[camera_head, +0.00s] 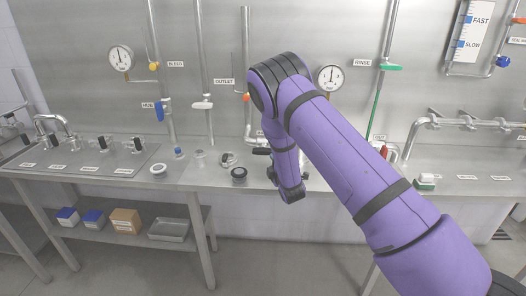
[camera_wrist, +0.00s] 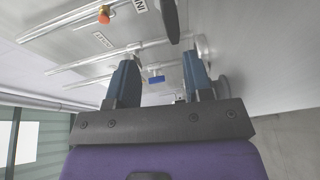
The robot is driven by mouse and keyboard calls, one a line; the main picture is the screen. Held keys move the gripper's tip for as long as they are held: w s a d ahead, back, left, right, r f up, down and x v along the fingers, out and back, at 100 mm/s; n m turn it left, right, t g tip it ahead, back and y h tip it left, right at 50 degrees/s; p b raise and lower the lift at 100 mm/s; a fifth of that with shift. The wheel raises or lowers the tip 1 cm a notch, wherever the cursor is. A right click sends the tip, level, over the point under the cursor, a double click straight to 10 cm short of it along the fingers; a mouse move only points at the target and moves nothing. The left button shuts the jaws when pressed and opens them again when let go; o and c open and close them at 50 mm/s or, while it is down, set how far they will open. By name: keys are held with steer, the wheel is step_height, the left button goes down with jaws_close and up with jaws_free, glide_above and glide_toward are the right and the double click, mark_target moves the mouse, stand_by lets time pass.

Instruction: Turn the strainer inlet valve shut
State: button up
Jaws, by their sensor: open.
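A dark, long handle (camera_wrist: 170,18) shows at the top of the wrist view beside a partly cut label (camera_wrist: 140,6) that seems to read INLET. It looks like the strainer inlet valve's handle, but I cannot tell which way it is set. It lies beyond the fingertips, apart from them. My gripper (camera_wrist: 160,68) is open, with nothing between its two blue-grey fingers. In the head view my arm covers much of the wall there, and the gripper is only partly seen low over the counter. A black piece (camera_head: 262,151) shows just left of it.
The steel counter (camera_head: 200,185) holds a dark-topped jar (camera_head: 239,174) and a white-ringed cup (camera_head: 158,169). Pipes with an orange valve (camera_head: 246,97), a blue handle (camera_head: 159,112) and a green lever (camera_head: 391,67) run up the wall. A gauge (camera_head: 330,78) sits beside my arm.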

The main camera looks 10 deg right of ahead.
mark_target(264, 153)
steer(key=shift+w+a+f+n, duration=0.15)
steer(key=shift+f+n, duration=0.1)
steer(key=shift+f, duration=0.25)
steer(key=shift+w+a+f+n, duration=0.1)
steer(key=shift+f+n, duration=0.15)
steer(key=shift+f, duration=0.2)
steer(key=shift+w+f+y, duration=0.1)
steer(key=shift+w+y, duration=0.05)
steer(key=shift+y, duration=0.15)
steer(key=w, duration=0.7)
steer(key=w+a, duration=0.1)
steer(key=w, duration=0.2)
steer(key=shift+w, duration=0.25)
